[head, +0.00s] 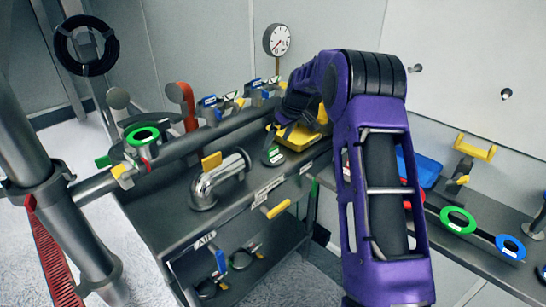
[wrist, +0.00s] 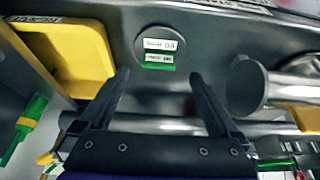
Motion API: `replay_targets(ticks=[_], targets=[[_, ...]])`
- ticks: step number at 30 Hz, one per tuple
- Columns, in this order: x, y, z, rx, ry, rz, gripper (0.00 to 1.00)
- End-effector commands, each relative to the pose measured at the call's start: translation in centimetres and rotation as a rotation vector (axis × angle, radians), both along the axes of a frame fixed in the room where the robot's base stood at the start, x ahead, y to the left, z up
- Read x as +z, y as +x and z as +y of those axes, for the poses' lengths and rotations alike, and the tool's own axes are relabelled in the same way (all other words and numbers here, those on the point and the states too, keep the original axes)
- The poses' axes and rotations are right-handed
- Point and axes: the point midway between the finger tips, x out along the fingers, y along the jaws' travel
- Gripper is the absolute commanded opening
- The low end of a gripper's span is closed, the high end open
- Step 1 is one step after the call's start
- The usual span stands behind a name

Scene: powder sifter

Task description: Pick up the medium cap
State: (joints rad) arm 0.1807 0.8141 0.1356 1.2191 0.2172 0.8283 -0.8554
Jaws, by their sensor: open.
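A flat, round, dark grey cap (wrist: 153,32) with a white label and a green label lies on the dark bench top in the wrist view. The label text is too blurred to read, so I cannot confirm its size. It shows in the head view as a small dark disc (head: 273,156) with green on it, left of the yellow tray. My gripper (wrist: 158,75) is open and empty, its two fingers pointing at the cap, one to each side of its near edge. In the head view my gripper (head: 284,130) is just above the cap, partly hidden by my arm.
A yellow tray (head: 299,140) is close beside the cap; it also shows in the wrist view (wrist: 80,55). A shiny pipe elbow (head: 219,181) stands left on the bench. A pressure gauge (head: 277,40) rises behind. Green (head: 458,220) and blue (head: 510,247) rings lie on the right shelf.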

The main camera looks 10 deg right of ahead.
Motion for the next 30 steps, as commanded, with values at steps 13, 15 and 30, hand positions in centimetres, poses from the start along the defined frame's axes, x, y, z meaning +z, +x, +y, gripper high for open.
replay_targets(ticks=[13,15,30], targets=[[-4.7,1.5,0.9,-0.001,0.001,-0.001,0.97],[-4.7,1.6,0.9,-0.001,0.001,-0.001,0.97],[-4.7,1.5,0.9,-0.001,0.001,-0.001,0.29]])
